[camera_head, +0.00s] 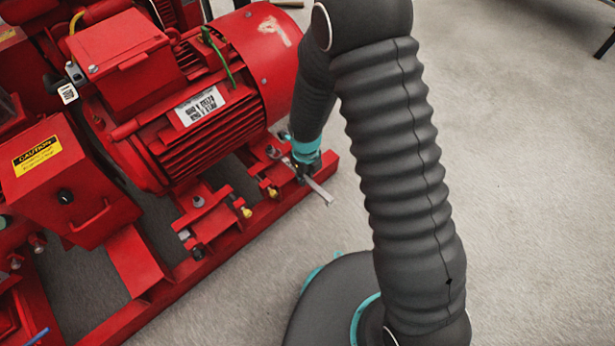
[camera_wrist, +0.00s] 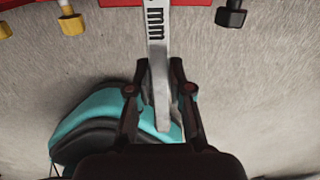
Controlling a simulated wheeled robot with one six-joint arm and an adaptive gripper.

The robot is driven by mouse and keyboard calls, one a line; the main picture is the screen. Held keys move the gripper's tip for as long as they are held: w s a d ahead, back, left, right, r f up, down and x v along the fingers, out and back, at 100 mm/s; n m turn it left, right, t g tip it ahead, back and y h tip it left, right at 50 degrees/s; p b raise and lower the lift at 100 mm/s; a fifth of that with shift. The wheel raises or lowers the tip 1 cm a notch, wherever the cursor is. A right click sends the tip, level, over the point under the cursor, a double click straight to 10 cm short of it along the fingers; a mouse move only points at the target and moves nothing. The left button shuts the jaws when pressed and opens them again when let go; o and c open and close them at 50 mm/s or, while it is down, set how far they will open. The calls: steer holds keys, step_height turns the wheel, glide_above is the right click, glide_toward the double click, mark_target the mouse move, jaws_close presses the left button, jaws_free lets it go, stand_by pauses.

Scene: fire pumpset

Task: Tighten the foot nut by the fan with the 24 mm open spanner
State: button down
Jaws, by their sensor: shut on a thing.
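My gripper (camera_head: 302,170) is low beside the red base rail, at the fan end of the red motor (camera_head: 205,100). It is shut on a flat silver spanner (camera_head: 321,192), whose handle end points out over the floor, away from the rail. In the wrist view the spanner (camera_wrist: 157,28) runs between my fingers (camera_wrist: 160,75) and up past the top edge. The motor foot with a nut (camera_head: 272,152) by the fan is just left of my gripper. The spanner's jaw end is mostly hidden, so I cannot tell whether it is around the nut.
Another motor foot with a bolt (camera_head: 198,202) is further left along the red base rail (camera_head: 225,237). Yellow-headed (camera_wrist: 72,22) and dark-headed (camera_wrist: 231,14) bolts hang near the rail in the wrist view. A red caution box (camera_head: 60,185) stands left. The concrete floor (camera_head: 540,180) at right is clear.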

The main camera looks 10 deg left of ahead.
steer(key=shift+w+a, duration=0.85)
steer(key=shift+a, duration=0.2)
steer(key=shift+w+d+n, duration=0.2)
steer(key=shift+w+n, duration=0.05)
steer(key=shift+n, duration=0.05)
stand_by(1.0)
steer(key=shift+d, duration=0.1)
steer(key=shift+s+d+b, duration=0.2)
steer(key=shift+s+d, duration=0.7)
steer(key=shift+d, duration=0.3)
steer(key=shift+s+d+b, duration=0.15)
steer(key=shift+s+d, duration=0.7)
steer(key=shift+d, duration=0.3)
